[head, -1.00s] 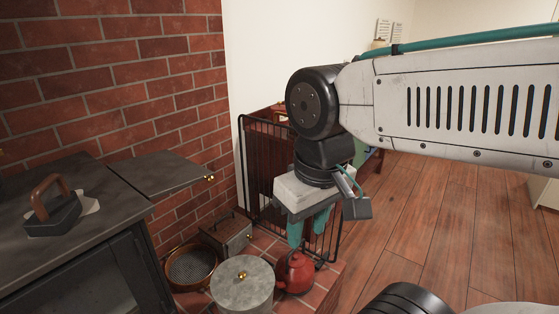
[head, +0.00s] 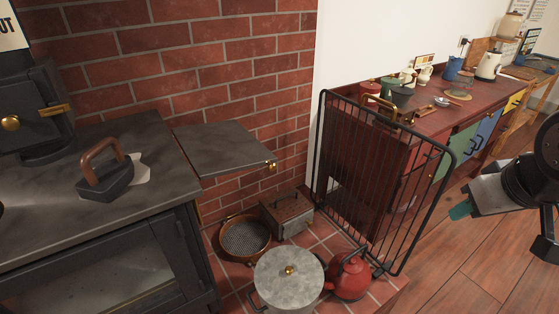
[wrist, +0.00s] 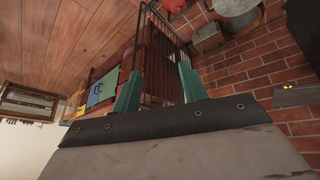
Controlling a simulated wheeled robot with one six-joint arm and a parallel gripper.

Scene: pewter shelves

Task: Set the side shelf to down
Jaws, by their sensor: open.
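The side shelf (head: 222,147) is a dark grey flap at the right side of the black stove (head: 105,170). It stands out level, raised, with a small brass knob (head: 271,167) at its outer right corner. Its edge and knob also show at the right of the wrist view (wrist: 295,94). My gripper (head: 461,210) is at the right edge of the head view, well to the right of the shelf and apart from it. In the wrist view its two teal fingers (wrist: 158,90) are spread, with nothing between them.
A black wire guard (head: 385,180) stands between my gripper and the stove. A lidded pot (head: 289,280), red kettle (head: 348,276), sieve (head: 245,238) and metal box (head: 287,213) stand on the tiles below the shelf. A cluttered counter (head: 440,117) runs along the wall.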

